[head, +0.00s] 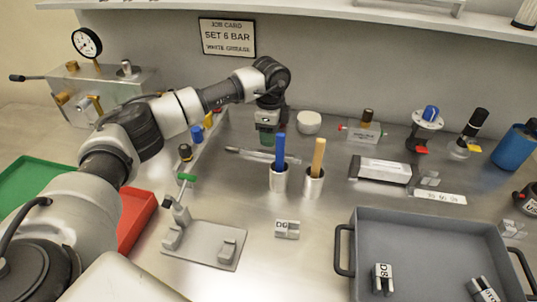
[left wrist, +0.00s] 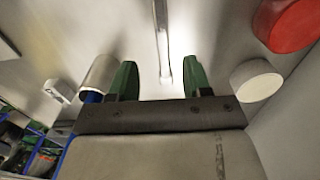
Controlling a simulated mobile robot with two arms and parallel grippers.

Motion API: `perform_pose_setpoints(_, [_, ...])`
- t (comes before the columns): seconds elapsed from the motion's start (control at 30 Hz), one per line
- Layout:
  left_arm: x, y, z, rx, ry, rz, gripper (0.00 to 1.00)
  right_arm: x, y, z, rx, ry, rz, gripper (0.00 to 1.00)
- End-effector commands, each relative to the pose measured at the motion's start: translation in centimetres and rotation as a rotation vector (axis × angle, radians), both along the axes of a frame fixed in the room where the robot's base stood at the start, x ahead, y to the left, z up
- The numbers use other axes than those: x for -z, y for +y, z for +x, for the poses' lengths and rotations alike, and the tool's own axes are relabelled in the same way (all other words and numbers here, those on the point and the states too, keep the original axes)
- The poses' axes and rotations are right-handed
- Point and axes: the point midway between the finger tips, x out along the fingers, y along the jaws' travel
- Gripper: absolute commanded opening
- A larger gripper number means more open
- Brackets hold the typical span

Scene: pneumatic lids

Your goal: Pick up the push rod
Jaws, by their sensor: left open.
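A thin pale metal rod, which looks like the push rod (head: 238,152), lies flat on the steel bench behind the two cups. Its right part is hidden by my gripper and the cups. My left gripper (head: 268,138) points down over the rod from behind the cups. In the left wrist view the rod (left wrist: 162,40) runs down from the top edge, with its near end between the open green fingers of my left gripper (left wrist: 160,80). The rod looks apart from both fingers; I cannot tell the height gap. My right gripper is not in view.
A cup with a blue-handled tool (head: 278,178) and a cup with an orange-handled tool (head: 314,184) stand close in front of the gripper. A white round pot (head: 309,122) stands to its right. A grey tray (head: 430,228) fills the front right. A clamp stand (head: 205,245) is front left.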

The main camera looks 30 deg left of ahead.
Motion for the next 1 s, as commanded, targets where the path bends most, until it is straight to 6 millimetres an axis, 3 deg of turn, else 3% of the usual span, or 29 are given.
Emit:
perform_pose_setpoints(0.27, [2.3, 0.2, 0.0, -0.001, 0.003, 0.000, 0.49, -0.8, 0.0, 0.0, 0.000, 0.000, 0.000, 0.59])
perform_pose_setpoints(0.53, [6.2, 0.6, 0.2, -0.002, 0.002, 0.000, 0.49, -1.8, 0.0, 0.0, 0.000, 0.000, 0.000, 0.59])
perform_pose_setpoints(0.83, [6.8, 0.6, 0.2, 0.000, -0.001, 0.000, 0.49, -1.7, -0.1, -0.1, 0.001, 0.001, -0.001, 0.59])
perform_pose_setpoints(1.0, [6.8, 0.6, 0.2, 0.000, -0.001, -0.001, 0.24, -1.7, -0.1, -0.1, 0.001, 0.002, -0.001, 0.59])
